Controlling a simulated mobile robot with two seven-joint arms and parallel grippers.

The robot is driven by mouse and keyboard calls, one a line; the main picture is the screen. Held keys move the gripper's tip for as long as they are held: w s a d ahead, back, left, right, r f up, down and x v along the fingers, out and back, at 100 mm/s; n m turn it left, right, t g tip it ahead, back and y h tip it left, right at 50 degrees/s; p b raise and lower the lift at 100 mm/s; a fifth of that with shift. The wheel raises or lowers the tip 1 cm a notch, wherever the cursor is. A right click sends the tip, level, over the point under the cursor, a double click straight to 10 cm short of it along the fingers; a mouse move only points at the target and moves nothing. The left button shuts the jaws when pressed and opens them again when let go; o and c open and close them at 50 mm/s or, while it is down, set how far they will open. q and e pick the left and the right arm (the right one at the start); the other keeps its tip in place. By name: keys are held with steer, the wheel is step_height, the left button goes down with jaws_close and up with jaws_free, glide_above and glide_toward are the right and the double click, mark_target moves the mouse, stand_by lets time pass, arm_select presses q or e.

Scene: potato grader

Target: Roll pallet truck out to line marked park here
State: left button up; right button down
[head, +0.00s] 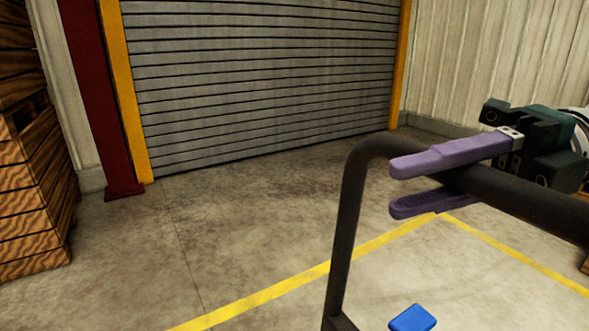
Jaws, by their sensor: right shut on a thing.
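The dark tubular handle (346,225) of the pallet truck rises from the bottom of the head view, bends, and runs off to the right edge. My right gripper (402,189) comes in from the right, its purple fingers above and below the handle's top bar, shut on it. The rest of the truck is below the picture, out of sight. A small blue part (413,318) shows at the bottom edge, beside the handle's upright. A yellow floor line (290,285) runs behind the handle and turns a corner at right. No "park here" lettering is visible. My left gripper is out of view.
A closed grey roller door (265,75) with yellow side posts fills the back. A dark red column (100,95) stands at its left. Stacked wooden crates (35,185) line the left edge. The concrete floor between the door and the yellow line is clear.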

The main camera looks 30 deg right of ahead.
mark_target(443, 183)
steer(key=shift+f, duration=0.1)
steer(key=shift+w+d+f+b, duration=0.1)
steer(key=shift+d+b, duration=0.2)
steer(key=shift+d, duration=0.15)
steer(key=shift+w+d+f+b, duration=0.1)
steer(key=shift+d+b, duration=0.15)
steer(key=shift+d, duration=0.2)
steer(key=shift+d+r, duration=0.15)
steer(key=shift+d, duration=0.35)
steer(key=c, duration=1)
jaws_free()
steer(key=shift+d, duration=0.1)
steer(key=o, duration=0.4)
steer(key=shift+s+a, duration=0.1)
steer(key=shift+a, duration=0.2)
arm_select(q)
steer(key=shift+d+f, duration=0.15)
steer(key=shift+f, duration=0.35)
arm_select(e)
steer(key=shift+r, duration=0.1)
